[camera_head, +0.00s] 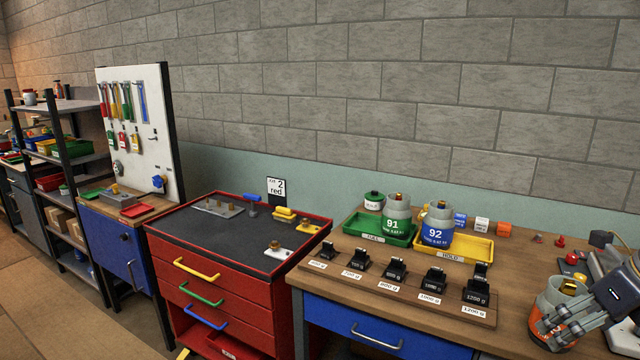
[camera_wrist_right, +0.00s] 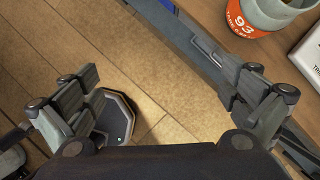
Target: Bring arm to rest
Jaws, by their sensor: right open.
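My right gripper (camera_head: 570,324) is at the right edge of the head view, in front of an orange-banded canister (camera_head: 546,306) and partly covering it. In the right wrist view my right gripper (camera_wrist_right: 162,92) has its two fingers wide apart with nothing between them. Wooden floor and the bench's front edge show beyond the fingers. The canister, marked 93 (camera_wrist_right: 250,18), stands upright on the bench at the top right, outside the fingers. My left gripper shows in neither view.
The wooden bench (camera_head: 520,320) holds several black weights, a green tray (camera_head: 372,236) with canister 91 (camera_head: 394,222), and a yellow tray (camera_head: 478,249) by blue canister 92 (camera_head: 436,230). A red drawer cabinet (camera_head: 225,290) stands left of the bench.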

